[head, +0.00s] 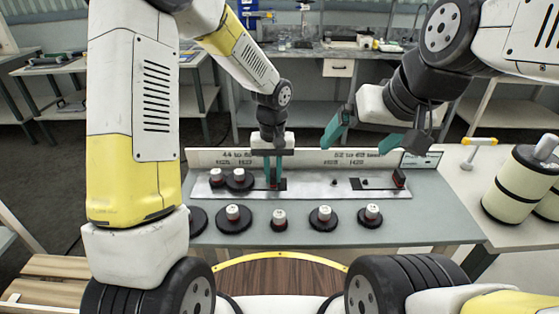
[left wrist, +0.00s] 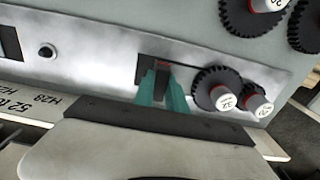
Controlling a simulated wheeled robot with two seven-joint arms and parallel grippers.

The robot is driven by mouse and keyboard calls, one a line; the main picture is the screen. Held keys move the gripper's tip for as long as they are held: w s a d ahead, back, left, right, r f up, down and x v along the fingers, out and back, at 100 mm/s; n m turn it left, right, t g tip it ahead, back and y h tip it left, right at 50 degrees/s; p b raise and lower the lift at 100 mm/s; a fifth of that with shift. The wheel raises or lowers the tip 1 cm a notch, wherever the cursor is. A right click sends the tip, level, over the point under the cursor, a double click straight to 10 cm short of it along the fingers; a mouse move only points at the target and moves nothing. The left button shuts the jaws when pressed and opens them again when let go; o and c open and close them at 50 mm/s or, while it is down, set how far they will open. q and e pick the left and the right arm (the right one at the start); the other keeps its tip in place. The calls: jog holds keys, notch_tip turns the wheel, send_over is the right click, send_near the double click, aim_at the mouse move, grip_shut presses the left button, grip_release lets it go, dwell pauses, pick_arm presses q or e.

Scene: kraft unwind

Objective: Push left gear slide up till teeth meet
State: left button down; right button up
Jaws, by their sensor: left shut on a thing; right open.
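A metal plate (head: 320,188) with a lettered back strip stands on the grey bench. My left gripper (head: 273,183) points down at its left slot and is shut on the left slide's handle. In the left wrist view, the handle (left wrist: 162,65) shows a red top between the teal fingertips (left wrist: 162,82), in a dark slot. Two white-capped gears sit left of it: a larger dark gear (head: 239,178) and a smaller one (head: 216,177). They lie close together; I cannot tell whether their teeth touch. My right gripper (head: 368,133) is open and empty above the plate's right half.
Several loose gears with white and red hubs, such as one gear (head: 323,217), stand in a row in front of the plate. The right slide (head: 399,178) has a red mark near its slot. A cream cylinder (head: 517,185) and a yellow-handled tool (head: 479,143) are at the right.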

pick_arm(q)
jog(key=c, duration=1.4)
grip_release()
jog(key=shift+d, duration=0.1)
jog(key=shift+o, duration=0.2)
jog(key=shift+r, duration=3.95)
jog(key=shift+r, duration=0.1)
jog(key=s+a+r+t+h, duration=0.1)
jog(key=s+a+r+t, duration=0.2)
jog(key=s+a+r, duration=0.3)
jog(key=s+a+r+t+h, duration=0.1)
jog(key=s+a+r+t, duration=0.2)
jog(key=s, duration=0.9)
jog(key=a+r, duration=0.3)
jog(key=r, duration=0.2)
jog(key=shift+a+r+m, duration=0.2)
jog(key=shift+r+m, duration=0.05)
jog(key=shift+m, duration=0.05)
